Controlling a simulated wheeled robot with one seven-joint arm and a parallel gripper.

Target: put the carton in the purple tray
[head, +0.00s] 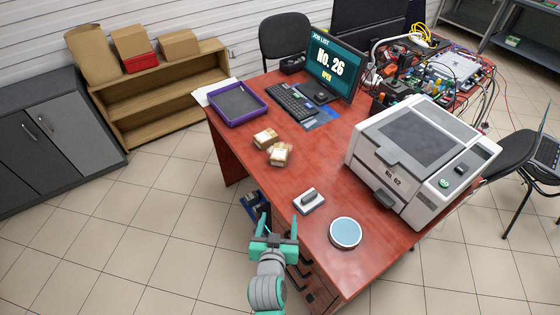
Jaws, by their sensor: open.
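The purple tray (238,103) lies at the far left corner of the red-brown desk. It has a grey inside and looks empty. Two small brown cartons with pale tops sit on the desk in front of the tray, close together: a rear carton (265,137) and a front carton (280,154). I cannot tell whether they touch. My gripper (279,226) is at the desk's near left edge, closer to me than the cartons and apart from them. Its two dark fingers are spread, with nothing between them.
On the desk (310,240) are a grey block on a white base (309,201), a round blue-topped disc (345,233), a large white machine (420,160), a keyboard (290,103) and a monitor (335,65). Bare desk lies between the front carton and the white-based block.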

